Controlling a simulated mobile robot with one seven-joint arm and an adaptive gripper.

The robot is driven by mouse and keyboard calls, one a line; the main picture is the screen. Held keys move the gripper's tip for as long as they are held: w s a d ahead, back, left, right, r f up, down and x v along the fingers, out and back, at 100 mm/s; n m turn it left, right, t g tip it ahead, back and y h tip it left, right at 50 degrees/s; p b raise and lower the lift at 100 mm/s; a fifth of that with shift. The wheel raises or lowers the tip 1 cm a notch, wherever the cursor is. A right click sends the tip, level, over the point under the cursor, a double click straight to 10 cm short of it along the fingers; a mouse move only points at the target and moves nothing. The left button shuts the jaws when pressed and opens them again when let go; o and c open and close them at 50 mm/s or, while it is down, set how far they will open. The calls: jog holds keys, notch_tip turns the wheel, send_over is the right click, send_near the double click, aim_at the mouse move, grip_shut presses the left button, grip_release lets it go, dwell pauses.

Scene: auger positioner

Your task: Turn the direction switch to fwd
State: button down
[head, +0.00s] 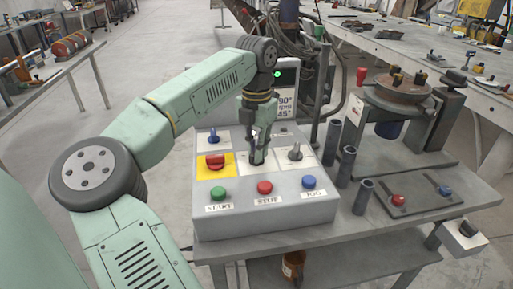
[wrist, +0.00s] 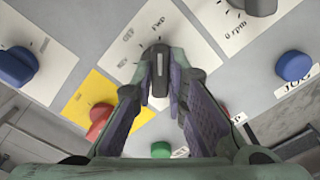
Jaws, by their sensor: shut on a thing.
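The direction switch (wrist: 160,66) is a dark knob with a light line, on a white plate (wrist: 135,45) marked REV, OFF and FWD. In the wrist view its light line runs up the picture, its upper end roughly toward the FWD label (wrist: 157,22). My gripper (wrist: 161,86) has its two fingers on either side of the knob and is shut on it.
A red switch (head: 215,161) on a yellow plate is to the left, a grey dial (head: 295,152) to the right, a blue knob (head: 214,135) behind. Green (head: 219,194), red (head: 265,187) and blue (head: 309,182) buttons line the front. Dark posts (head: 347,166) stand right.

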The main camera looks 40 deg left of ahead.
jog(key=c, duration=1.6)
grip_release()
notch_tip(320, 180, up, 8)
jog(key=shift+f, duration=0.25)
